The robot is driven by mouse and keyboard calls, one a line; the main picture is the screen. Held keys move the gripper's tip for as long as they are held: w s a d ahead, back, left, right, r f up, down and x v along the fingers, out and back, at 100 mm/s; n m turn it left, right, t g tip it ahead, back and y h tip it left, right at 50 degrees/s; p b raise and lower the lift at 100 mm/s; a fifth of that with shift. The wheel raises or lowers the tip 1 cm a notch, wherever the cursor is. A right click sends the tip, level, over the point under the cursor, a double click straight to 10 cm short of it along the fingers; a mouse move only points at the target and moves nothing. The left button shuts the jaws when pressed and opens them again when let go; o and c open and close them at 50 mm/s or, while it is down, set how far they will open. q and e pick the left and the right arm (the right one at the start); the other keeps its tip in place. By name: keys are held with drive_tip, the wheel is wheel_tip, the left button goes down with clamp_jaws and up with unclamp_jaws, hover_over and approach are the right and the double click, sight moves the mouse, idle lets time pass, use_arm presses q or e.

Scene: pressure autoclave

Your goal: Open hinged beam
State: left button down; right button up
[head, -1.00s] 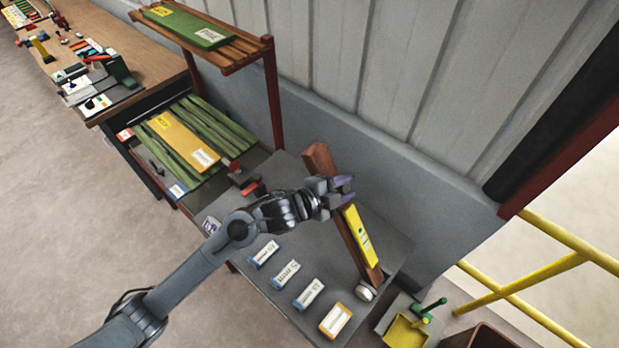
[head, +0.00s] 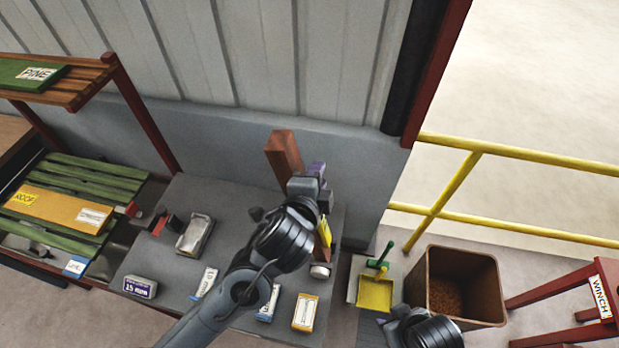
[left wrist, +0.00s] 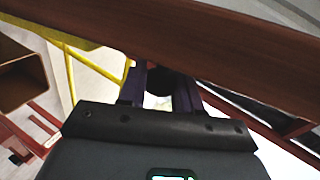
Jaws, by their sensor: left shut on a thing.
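The reddish-brown beam (head: 284,155) stands over the grey bench, its far end showing behind my left gripper. A yellow plate on it (head: 325,232) and a white round fitting (head: 320,271) at its near end show beside my arm. My left gripper (head: 316,180), with purple fingers, is shut on the beam; my wrist hides the beam's middle. In the left wrist view the beam (left wrist: 200,45) crosses just beyond the fingertips (left wrist: 160,80), and the exact contact is unclear. My right gripper (head: 385,323) shows partly at the bottom edge, its jaws unclear.
Several small labelled boxes, one yellow-edged (head: 305,312), lie on the grey bench (head: 235,205). A yellow dustpan (head: 375,292), a brown bin (head: 460,300) and a yellow railing (head: 530,232) are at right. A slatted rack (head: 75,88) stands at left.

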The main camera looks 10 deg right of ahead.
use_arm(q)
drive_tip(key=shift+w+r, duration=0.1)
drive_tip(key=shift+r, duration=0.05)
drive_tip(key=c, duration=0.8)
unclamp_jaws()
drive_tip(key=shift+s+a+r, duration=0.1)
drive_tip(key=shift+s+a, duration=0.2)
drive_tip(key=shift+s, duration=0.15)
drive_tip(key=shift+b+v, duration=0.45)
drive_tip(key=shift+v, duration=4.4)
